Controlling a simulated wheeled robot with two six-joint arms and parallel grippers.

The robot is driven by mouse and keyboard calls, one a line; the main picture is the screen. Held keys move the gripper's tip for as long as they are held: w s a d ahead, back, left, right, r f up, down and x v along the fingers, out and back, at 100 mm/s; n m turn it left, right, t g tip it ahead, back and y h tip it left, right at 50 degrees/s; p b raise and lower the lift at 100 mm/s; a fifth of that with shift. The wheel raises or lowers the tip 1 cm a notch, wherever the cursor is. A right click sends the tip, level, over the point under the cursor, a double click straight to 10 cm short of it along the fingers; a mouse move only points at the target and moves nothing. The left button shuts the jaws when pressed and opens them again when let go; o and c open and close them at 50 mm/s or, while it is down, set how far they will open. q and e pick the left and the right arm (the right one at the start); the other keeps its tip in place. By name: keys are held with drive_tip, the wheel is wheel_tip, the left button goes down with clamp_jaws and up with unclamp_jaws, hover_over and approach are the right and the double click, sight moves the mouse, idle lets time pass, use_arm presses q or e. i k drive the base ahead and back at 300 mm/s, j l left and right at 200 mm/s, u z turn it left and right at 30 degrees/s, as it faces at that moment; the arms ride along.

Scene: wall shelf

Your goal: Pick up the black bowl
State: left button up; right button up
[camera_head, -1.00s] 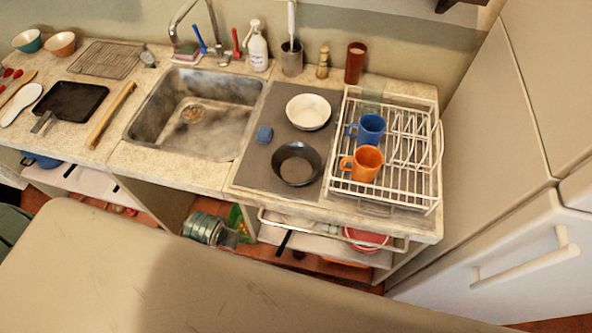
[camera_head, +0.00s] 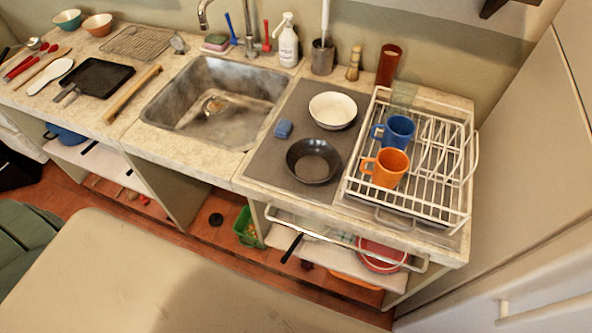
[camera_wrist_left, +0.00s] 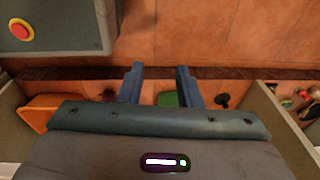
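The black bowl (camera_head: 313,161) sits upright and empty on the grey mat (camera_head: 262,172), right of the sink. It is in front of the white bowl (camera_head: 333,110) and left of the dish rack. My left gripper (camera_wrist_left: 160,69) shows only in the left wrist view. Its two fingers are apart with nothing between them, over the tiled floor. The bowl does not show in that view. My right gripper is in neither view.
A blue sponge (camera_head: 283,129) lies left of the bowl. The white dish rack (camera_head: 430,205) holds a blue mug (camera_head: 394,132) and an orange mug (camera_head: 385,167). A rail (camera_head: 345,240) runs along the counter front below the bowl. The sink (camera_head: 190,125) is at the left.

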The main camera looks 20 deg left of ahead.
sight(312, 161)
drive_tip(key=k+l+u, duration=0.2)
drive_tip(key=l, duration=0.2)
drive_tip(key=l+u, duration=0.25)
drive_tip(key=l, duration=0.2)
drive_tip(key=k+l+u, duration=0.2)
drive_tip(key=l, duration=0.2)
drive_tip(key=i, duration=0.1)
